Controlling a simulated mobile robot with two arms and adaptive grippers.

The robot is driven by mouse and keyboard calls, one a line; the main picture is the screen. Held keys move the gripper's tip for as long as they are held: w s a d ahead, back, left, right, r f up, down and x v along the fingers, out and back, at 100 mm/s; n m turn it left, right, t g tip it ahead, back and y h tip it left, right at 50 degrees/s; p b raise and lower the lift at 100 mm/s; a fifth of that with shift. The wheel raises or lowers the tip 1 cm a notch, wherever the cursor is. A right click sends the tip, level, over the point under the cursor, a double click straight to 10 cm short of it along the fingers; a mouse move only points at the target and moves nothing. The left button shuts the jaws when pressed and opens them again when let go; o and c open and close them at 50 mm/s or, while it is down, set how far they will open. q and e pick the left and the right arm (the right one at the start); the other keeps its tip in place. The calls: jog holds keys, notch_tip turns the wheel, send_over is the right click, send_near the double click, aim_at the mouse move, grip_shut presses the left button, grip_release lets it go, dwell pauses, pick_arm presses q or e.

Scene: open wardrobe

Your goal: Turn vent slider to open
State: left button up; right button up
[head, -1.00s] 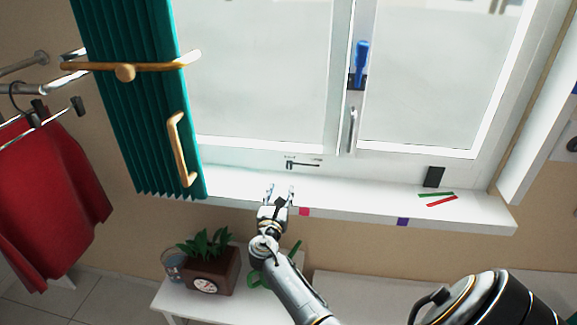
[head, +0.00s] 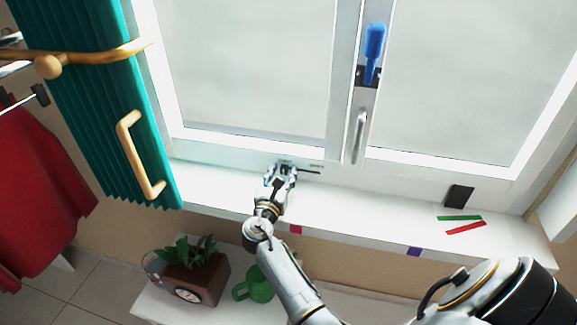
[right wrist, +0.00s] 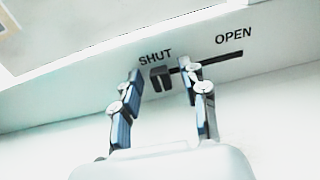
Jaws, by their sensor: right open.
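The vent slider (right wrist: 159,78) is a small dark knob at the left, SHUT end of a dark slot (right wrist: 222,60) in the white window frame. The OPEN label (right wrist: 233,35) is at the slot's right end. My right gripper (right wrist: 163,72) is open, with one finger on each side of the knob. I cannot tell whether either finger touches it. In the head view my right gripper (head: 282,169) reaches over the sill to the slot (head: 308,171) and hides most of the slider. My left gripper is not in view.
A white sill (head: 360,208) runs below the window, with red and green strips (head: 462,224) at the right. A window handle (head: 357,136) and a blue-handled tool (head: 374,48) are above. A teal shutter (head: 95,110) with a wooden handle (head: 138,160) stands left. A plant box (head: 192,277) is below.

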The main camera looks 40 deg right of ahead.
aim_at(319, 170)
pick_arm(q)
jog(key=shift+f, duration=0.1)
pick_arm(e)
jog(key=shift+a+r, duration=0.1)
jog(key=shift+a+r, duration=0.1)
grip_shut()
jog(key=s+d+p, duration=0.2)
jog(key=s+d, duration=0.1)
jog(key=s+d+p, duration=0.2)
jog(key=s+d, duration=0.1)
jog(key=s, duration=0.1)
jog(key=shift+r, duration=0.1)
jog(key=shift+s+d, duration=0.15)
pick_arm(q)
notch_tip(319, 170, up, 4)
pick_arm(e)
grip_release()
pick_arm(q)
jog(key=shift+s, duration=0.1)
pick_arm(e)
jog(key=shift+d, duration=0.1)
